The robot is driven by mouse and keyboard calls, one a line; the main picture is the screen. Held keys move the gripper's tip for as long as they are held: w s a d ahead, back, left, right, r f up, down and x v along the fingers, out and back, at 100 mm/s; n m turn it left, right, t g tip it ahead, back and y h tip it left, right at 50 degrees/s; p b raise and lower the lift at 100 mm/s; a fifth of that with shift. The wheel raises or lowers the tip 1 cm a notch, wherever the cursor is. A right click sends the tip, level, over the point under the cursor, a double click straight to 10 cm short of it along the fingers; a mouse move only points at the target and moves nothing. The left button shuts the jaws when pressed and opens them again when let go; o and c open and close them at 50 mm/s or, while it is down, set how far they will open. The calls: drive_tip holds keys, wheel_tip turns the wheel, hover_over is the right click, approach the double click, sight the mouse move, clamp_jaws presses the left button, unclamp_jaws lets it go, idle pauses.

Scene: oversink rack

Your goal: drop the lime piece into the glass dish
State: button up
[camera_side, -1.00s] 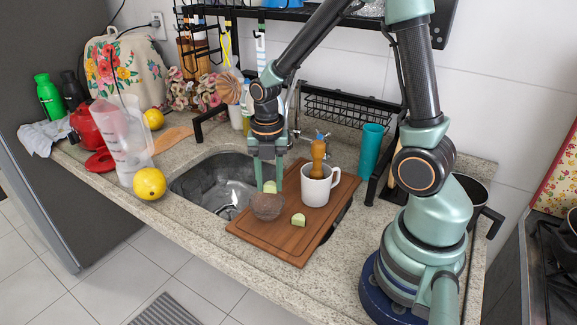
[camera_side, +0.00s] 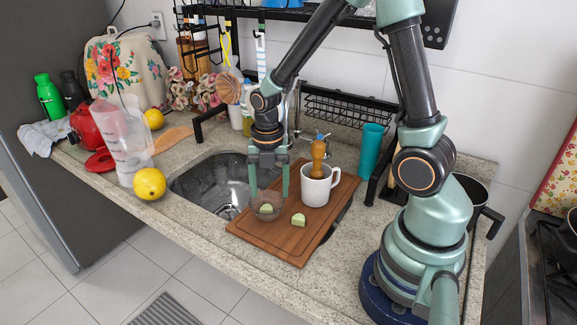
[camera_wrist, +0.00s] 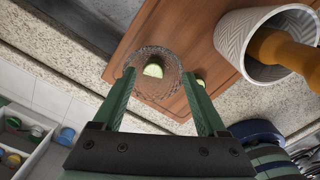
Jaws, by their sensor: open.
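A lime piece (camera_side: 266,209) lies inside the small glass dish (camera_side: 277,214) on the wooden cutting board. The wrist view shows the same lime piece (camera_wrist: 153,70) within the patterned glass dish (camera_wrist: 166,58). A second lime piece (camera_side: 298,220) lies on the board to the right of the dish; it shows partly in the wrist view (camera_wrist: 200,82), behind a finger. My gripper (camera_side: 269,194) is open and empty, its two fingers spread just above the dish, one toward each side. Whether the fingertips touch the dish rim I cannot tell.
A white mug (camera_side: 315,190) with a wooden pestle (camera_side: 318,158) stands close to the right of my gripper. A teal cup (camera_side: 370,150) stands behind. A lemon (camera_side: 149,184) is at left.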

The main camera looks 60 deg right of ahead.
wheel_tip(320, 180, up, 12)
idle(0.5)
drive_tip(key=s+a+r+m+t, duration=0.2)
drive_tip(key=r+m, duration=0.1)
drive_tip(key=m, duration=0.9)
drive_tip(key=s+a+r+m+t, duration=0.2)
drive_tip(key=s+r+m+t, duration=0.1)
drive_tip(key=m, duration=0.9)
drive_tip(key=shift+s+a+r+t, duration=0.15)
drive_tip(key=shift+s+a+t, duration=0.1)
drive_tip(key=shift+s+t, duration=0.1)
